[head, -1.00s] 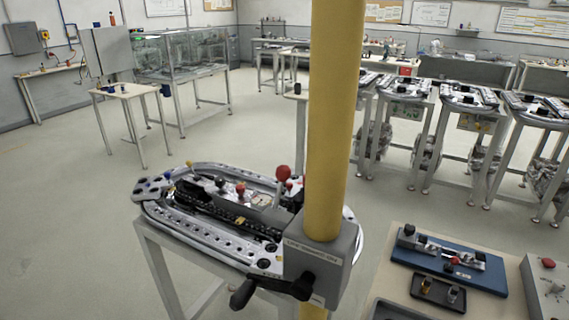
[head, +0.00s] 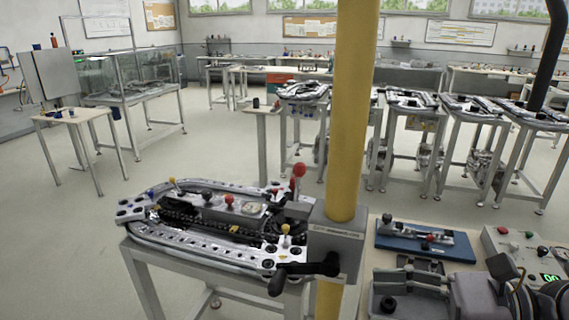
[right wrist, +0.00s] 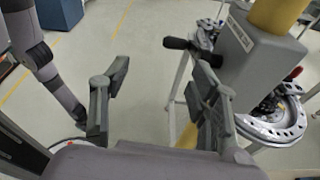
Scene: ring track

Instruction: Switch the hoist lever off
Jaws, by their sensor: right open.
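The hoist lever (head: 300,271) is a black handle on a grey box (head: 345,243) fixed to a yellow post (head: 350,120). The handle points left and slightly down. In the right wrist view, the lever (right wrist: 180,43) and the box (right wrist: 252,58) show at upper right. My right gripper (head: 398,287) is at lower right, to the right of the box. In the right wrist view, my right gripper (right wrist: 155,88) is open and empty. Its right finger overlaps the lever's base in the picture; I cannot tell whether they touch. My left gripper is out of view.
A ring track (head: 215,222) with coloured knobs stands on a metal frame left of the post. A bench at right holds a blue tray (head: 425,242) and a control box (head: 525,250) with a green display. Open floor lies at left.

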